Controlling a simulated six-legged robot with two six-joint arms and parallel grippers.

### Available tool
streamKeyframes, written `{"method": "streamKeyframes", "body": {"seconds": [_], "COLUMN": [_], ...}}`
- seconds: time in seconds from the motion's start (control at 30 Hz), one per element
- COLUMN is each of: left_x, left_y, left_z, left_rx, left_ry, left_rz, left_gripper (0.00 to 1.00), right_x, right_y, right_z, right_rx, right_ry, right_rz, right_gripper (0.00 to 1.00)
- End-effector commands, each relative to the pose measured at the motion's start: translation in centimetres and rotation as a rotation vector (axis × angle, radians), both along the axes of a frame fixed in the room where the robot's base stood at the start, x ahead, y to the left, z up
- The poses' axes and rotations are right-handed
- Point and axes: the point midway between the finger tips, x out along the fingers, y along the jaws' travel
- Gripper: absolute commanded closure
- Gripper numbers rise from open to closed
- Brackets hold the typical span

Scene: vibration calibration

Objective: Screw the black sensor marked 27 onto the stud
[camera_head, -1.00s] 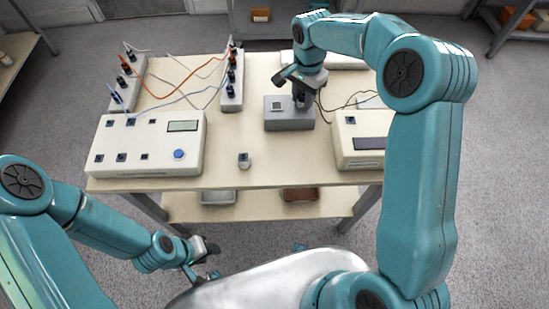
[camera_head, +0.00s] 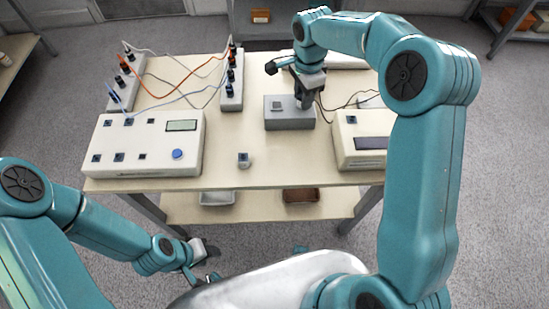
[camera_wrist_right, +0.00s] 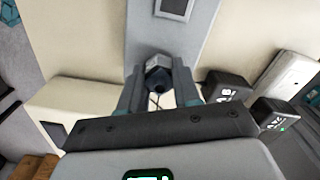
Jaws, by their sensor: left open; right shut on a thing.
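My right gripper (camera_head: 303,103) is over the right part of the grey block (camera_head: 289,125) on the table. In the right wrist view its fingers are shut on a small dark hexagonal sensor (camera_wrist_right: 157,71) with a black round end facing the camera. I cannot read a number on it. The grey block (camera_wrist_right: 146,35) lies behind it, with a square inset plate. The stud is hidden, and I cannot tell whether the sensor touches it. My left gripper (camera_head: 197,274) is open and empty, low in front of the table.
A small cube-like piece (camera_head: 243,160) stands at the table's front. A white box with a blue knob (camera_head: 146,145) is at left, another white box with a display (camera_head: 358,152) at right. Cabled strips (camera_head: 232,92) stand behind. Two black labelled boxes (camera_wrist_right: 228,88) show in the wrist view.

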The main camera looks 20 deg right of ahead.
Motion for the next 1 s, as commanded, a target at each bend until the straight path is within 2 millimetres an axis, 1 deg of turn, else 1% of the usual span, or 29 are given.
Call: {"method": "streamKeyframes", "body": {"seconds": [0.03,0.43,0.8,1.0], "left_x": [0.0,0.01,0.0,0.0], "left_y": [0.0,0.0,0.0,0.0], "left_z": [-0.02,-0.14,-0.92,-0.96], "left_rx": [0.0,0.0,0.0,0.0], "left_ry": [0.0,0.0,0.0,0.0], "left_rz": [0.0,0.0,0.0,0.0], "left_gripper": [0.57,0.57,0.57,0.57], "right_x": [0.35,0.35,0.33,0.33], "right_y": [-0.1,-0.11,-0.15,-0.15], "right_z": [0.55,0.57,0.54,0.61], "right_rx": [-0.001,0.0,0.002,0.002], "right_ry": [-0.017,-0.018,-0.017,-0.017], "right_rz": [-0.021,-0.063,-0.343,-0.39], "right_gripper": [1.0,1.0,1.0,1.0]}}
